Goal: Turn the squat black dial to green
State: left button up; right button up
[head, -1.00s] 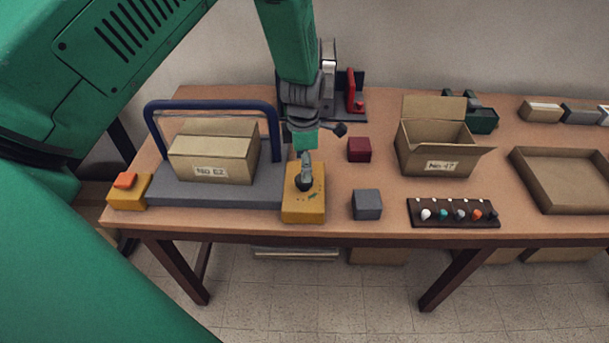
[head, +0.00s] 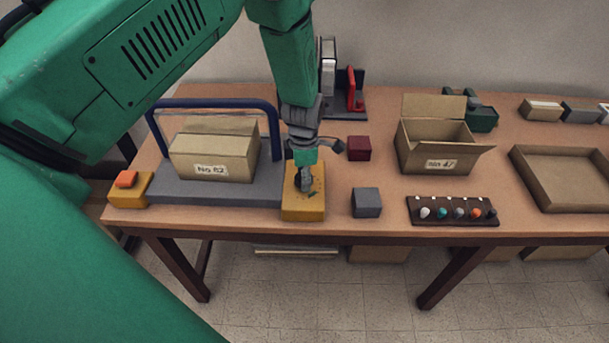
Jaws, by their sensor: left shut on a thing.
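The squat black dial (head: 298,180) sits on top of a yellow box (head: 303,207) at the front edge of the table. My left gripper (head: 306,178) points down over the box and is shut on the dial, covering most of it. A small green mark (head: 313,194) shows on the box top at the dial's lower right. The other marks and the dial's pointer are hidden or too small to read. My right gripper is not in view.
A grey bed with a blue arch (head: 212,103) and a carton (head: 212,157) stands left of the yellow box. A grey cube (head: 366,202) and a dark red cube (head: 359,148) lie close on the right. A strip of coloured knobs (head: 452,211) is farther right.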

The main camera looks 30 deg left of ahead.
pick_arm(q)
jog(key=shift+m, duration=0.3)
jog(key=m, duration=0.3)
jog(key=shift+w+m, duration=0.1)
jog(key=shift+m, duration=0.2)
jog(key=m, duration=0.3)
jog(key=shift+r+m, duration=0.1)
jog(key=shift+m, duration=0.2)
jog(key=m, duration=0.4)
jog(key=shift+w, duration=0.1)
jog(key=m, duration=0.4)
jog(key=shift+a, duration=0.1)
jog(key=m, duration=0.6)
jog(key=shift+w+r, duration=0.1)
jog(key=m, duration=0.6)
